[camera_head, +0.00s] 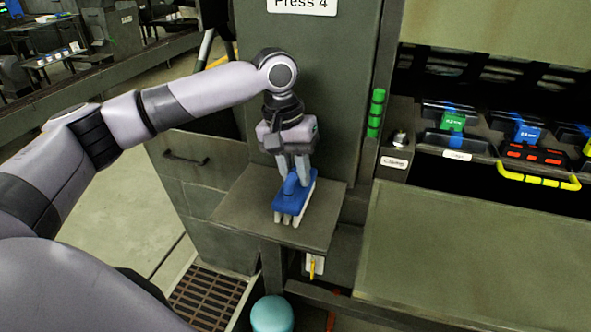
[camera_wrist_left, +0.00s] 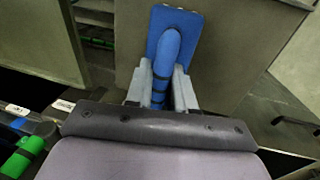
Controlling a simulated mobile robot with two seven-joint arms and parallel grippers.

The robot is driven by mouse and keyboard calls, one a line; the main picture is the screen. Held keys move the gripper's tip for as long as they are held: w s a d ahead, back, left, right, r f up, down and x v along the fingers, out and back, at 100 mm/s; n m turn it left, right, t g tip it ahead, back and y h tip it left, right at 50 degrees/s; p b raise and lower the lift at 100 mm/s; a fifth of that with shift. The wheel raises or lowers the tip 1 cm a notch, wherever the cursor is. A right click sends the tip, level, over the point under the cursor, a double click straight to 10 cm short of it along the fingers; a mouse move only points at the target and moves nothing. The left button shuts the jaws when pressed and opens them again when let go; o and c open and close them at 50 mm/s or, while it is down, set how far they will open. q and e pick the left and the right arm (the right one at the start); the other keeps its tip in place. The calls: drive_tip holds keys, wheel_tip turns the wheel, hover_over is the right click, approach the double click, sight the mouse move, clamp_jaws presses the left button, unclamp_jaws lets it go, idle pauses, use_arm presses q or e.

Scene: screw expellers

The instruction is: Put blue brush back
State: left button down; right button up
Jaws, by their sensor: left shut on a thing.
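The blue brush (camera_head: 296,196) has a blue back and handle with pale bristles pointing down. It is at the small grey side shelf (camera_head: 240,222) below the Press 4 sign. My left gripper (camera_head: 294,172) is above the brush, pointing down, with its fingers shut on the handle. In the left wrist view, the brush (camera_wrist_left: 177,38) shows its blue back and handle between the fingers of my left gripper (camera_wrist_left: 160,88). I cannot tell whether the bristles touch the shelf. My right gripper is not in view.
The grey press cabinet (camera_head: 335,100) stands right behind the shelf. Green cylinders (camera_head: 376,113) are mounted on its right. A wide greenish table top (camera_head: 480,255) is clear at the right. A yellow handle (camera_head: 538,182) juts out above it. A teal rounded object (camera_head: 272,314) stands below the shelf.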

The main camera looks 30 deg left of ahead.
use_arm(q)
drive_tip(key=shift+f, duration=0.1)
drive_tip(key=c, duration=1)
unclamp_jaws()
drive_tip(key=shift+o, duration=0.2)
wheel_tip(320, 180, up, 12)
drive_tip(key=a, duration=0.2)
drive_tip(key=shift+s, duration=0.3)
drive_tip(key=shift+s, duration=0.1)
